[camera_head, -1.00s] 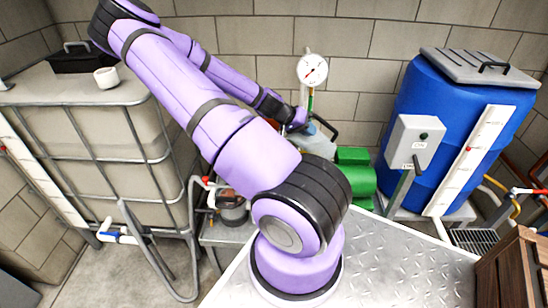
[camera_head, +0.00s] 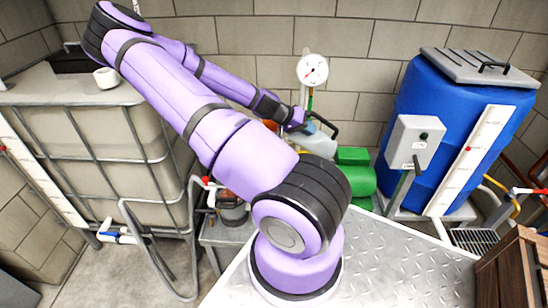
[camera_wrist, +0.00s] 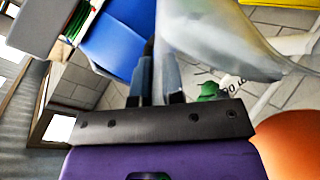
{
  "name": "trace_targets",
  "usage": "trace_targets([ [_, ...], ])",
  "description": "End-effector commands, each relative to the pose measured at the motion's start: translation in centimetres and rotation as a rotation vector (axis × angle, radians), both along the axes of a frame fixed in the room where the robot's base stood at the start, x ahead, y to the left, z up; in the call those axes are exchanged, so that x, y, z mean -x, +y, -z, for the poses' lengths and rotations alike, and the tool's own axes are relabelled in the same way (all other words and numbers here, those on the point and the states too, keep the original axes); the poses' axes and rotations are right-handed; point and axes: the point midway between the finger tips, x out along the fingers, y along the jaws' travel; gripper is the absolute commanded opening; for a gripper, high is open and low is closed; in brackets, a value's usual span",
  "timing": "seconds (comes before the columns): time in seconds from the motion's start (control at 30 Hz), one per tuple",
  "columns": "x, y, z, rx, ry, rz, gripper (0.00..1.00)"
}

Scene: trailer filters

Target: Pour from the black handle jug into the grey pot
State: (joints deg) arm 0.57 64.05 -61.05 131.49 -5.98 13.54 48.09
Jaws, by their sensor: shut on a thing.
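A pale, translucent jug (camera_head: 318,144) with a black handle (camera_head: 327,125) is at the back centre, beside the gauge. My gripper (camera_head: 300,126) is at its left side, partly covered by my own wrist. In the wrist view the jug (camera_wrist: 215,38) fills the top centre, close against the fingers of my gripper (camera_wrist: 158,70), which are close together and shut on it. The exact grip point is unclear. The jug's body looks roughly upright in the head view. I cannot identify a grey pot with certainty; my arm covers part of the area left of the jug.
A pale cup (camera_head: 106,78) and a black tray (camera_head: 72,60) stand on the caged tank at left. An orange rounded object (camera_wrist: 290,145) is close to my gripper. A gauge (camera_head: 312,69), green block (camera_head: 352,156) and blue barrel (camera_head: 450,120) stand around the jug.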

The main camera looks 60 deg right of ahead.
Motion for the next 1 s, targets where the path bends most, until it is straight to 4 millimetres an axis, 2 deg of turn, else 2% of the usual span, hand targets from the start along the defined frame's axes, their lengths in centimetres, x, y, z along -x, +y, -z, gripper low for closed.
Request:
trace_targets([
  [1.0, -0.16, 0.09, -0.48, 0.030, 0.042, -0.001, 0.00],
])
